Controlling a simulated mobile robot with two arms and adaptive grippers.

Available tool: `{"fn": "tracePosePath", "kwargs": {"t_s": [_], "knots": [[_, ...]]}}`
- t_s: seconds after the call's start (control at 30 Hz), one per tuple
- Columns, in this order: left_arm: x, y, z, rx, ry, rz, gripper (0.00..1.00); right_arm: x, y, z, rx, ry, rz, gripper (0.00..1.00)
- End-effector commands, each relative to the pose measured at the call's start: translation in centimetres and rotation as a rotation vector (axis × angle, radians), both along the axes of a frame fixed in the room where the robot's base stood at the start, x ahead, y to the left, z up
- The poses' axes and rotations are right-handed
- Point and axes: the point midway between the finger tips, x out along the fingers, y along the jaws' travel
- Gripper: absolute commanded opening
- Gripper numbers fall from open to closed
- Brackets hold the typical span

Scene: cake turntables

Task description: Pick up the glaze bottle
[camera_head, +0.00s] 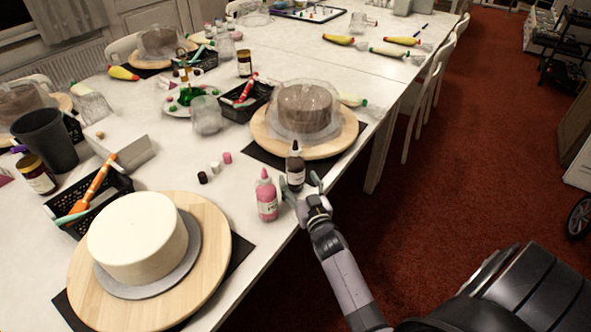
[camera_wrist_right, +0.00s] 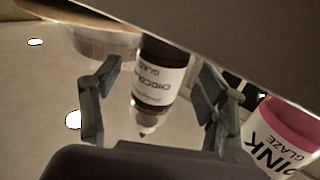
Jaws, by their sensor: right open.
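A dark brown chocolate glaze bottle (camera_head: 295,170) with a white label stands upright near the table's right edge. A pink glaze bottle (camera_head: 266,198) stands close by on its left. My right gripper (camera_head: 302,184) is open at the near side of the chocolate bottle, its fingers spread to either side. In the right wrist view, the chocolate bottle (camera_wrist_right: 162,76) appears upside down between the two open fingers (camera_wrist_right: 159,78), with gaps on both sides. The pink bottle (camera_wrist_right: 284,138) is outside the fingers at the right. My left gripper is not in view.
A white cake (camera_head: 137,238) sits on a wooden turntable (camera_head: 216,250) at the near left. A covered brown cake (camera_head: 304,108) on another turntable stands just behind the bottles. Small jars (camera_head: 215,166) and a black basket (camera_head: 240,107) lie further left.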

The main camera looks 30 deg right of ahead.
Motion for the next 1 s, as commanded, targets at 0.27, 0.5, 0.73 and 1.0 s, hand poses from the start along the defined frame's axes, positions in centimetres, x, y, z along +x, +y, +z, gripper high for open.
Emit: {"fn": "tracePosePath", "kwargs": {"t_s": [0.27,0.5,0.73,1.0], "knots": [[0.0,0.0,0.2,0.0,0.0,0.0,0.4,3.1,-0.8,0.1,0.0,-0.001,-0.001,0.68],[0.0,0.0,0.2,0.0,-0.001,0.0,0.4,3.2,-0.8,0.1,0.0,-0.001,0.0,0.67],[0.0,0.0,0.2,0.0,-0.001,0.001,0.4,3.2,-0.8,0.1,0.0,-0.001,0.0,0.52],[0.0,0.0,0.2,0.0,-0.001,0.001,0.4,3.2,-0.8,0.1,0.0,-0.001,0.0,0.34]]}}
